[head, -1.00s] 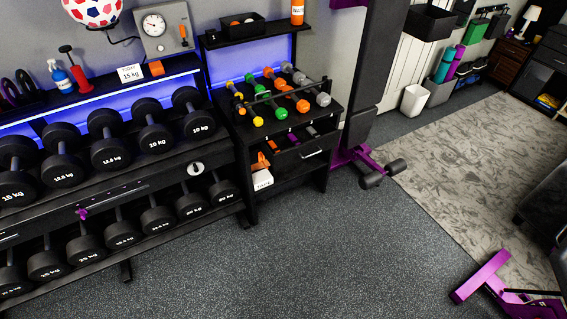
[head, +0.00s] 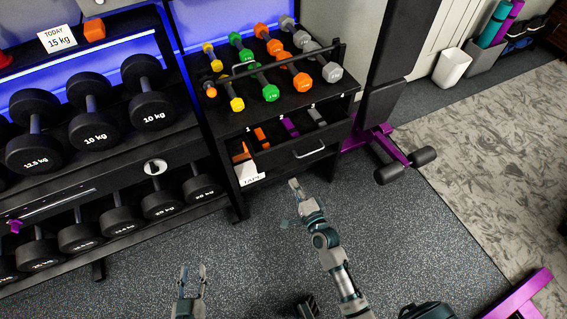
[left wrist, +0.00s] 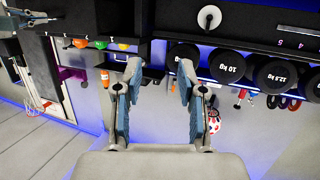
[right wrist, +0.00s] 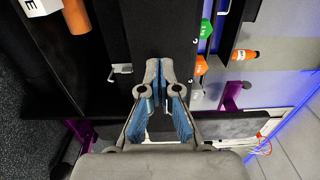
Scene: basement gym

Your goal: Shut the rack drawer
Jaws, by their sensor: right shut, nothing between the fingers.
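The rack drawer (head: 284,164) stands pulled out of the small black dumbbell rack (head: 231,122), below its top tier. Orange, purple and grey items show inside it. A metal handle (head: 308,152) is on its front; the handle also shows in the right wrist view (right wrist: 122,69). My right gripper (head: 294,183) is shut and empty, in front of and below the drawer front in the head view. Its fingertips (right wrist: 159,66) meet before a dark panel in the right wrist view; contact cannot be told. My left gripper (head: 193,270) is open and empty, over the floor; its fingers (left wrist: 159,70) are spread.
A large dumbbell rack (head: 122,168) stands to the left. Small coloured dumbbells (head: 271,92) and a black rail (head: 285,60) are above the drawer. A purple-footed bench (head: 377,150) stands close right. Floor in front is clear.

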